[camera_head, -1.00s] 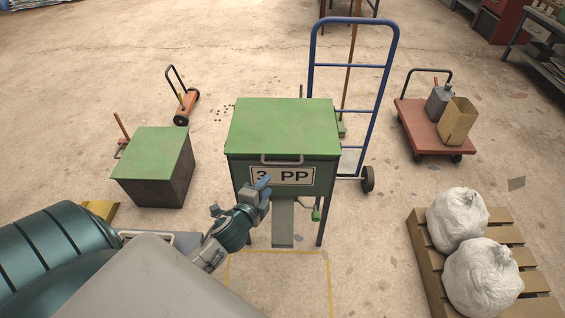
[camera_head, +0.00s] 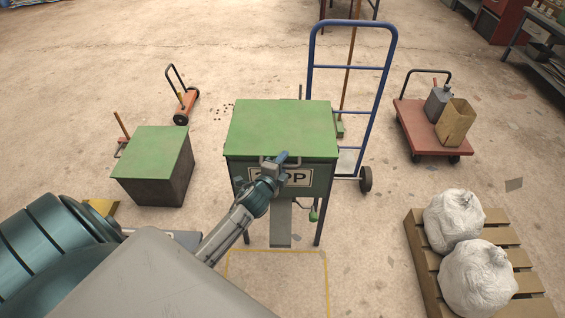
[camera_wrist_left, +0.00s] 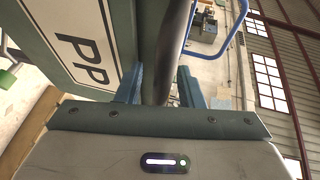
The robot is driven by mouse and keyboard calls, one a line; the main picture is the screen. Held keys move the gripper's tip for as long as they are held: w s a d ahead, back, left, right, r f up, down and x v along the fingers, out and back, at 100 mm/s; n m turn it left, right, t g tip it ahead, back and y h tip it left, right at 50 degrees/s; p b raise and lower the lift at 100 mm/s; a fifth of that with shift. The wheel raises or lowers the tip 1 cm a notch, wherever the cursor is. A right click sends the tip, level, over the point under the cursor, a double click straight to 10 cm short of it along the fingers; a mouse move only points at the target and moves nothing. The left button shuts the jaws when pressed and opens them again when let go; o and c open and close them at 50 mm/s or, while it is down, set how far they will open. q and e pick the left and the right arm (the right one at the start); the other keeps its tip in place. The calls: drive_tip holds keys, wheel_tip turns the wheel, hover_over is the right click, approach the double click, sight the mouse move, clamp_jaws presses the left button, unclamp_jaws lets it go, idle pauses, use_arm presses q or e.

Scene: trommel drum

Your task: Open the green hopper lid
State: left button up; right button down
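The lid's front handle (camera_head: 263,162) is partly hidden by my left gripper (camera_head: 282,161). My left gripper is at the handle, in front of the label. In the left wrist view its two blue fingers (camera_wrist_left: 160,88) stand apart on either side of a dark bar (camera_wrist_left: 168,50), which seems to be the handle. I cannot see firm contact on both sides. My right gripper is not in view.
A blue hand truck (camera_head: 388,75) stands behind the hopper at the right. A second green-topped box (camera_head: 155,152) is at the left. A pallet (camera_head: 425,265) with white sacks (camera_head: 478,277) is at the lower right. A red cart (camera_head: 415,128) stands farther back.

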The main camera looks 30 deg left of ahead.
use_arm(q)
drive_tip(key=shift+s, duration=0.1)
clamp_jaws()
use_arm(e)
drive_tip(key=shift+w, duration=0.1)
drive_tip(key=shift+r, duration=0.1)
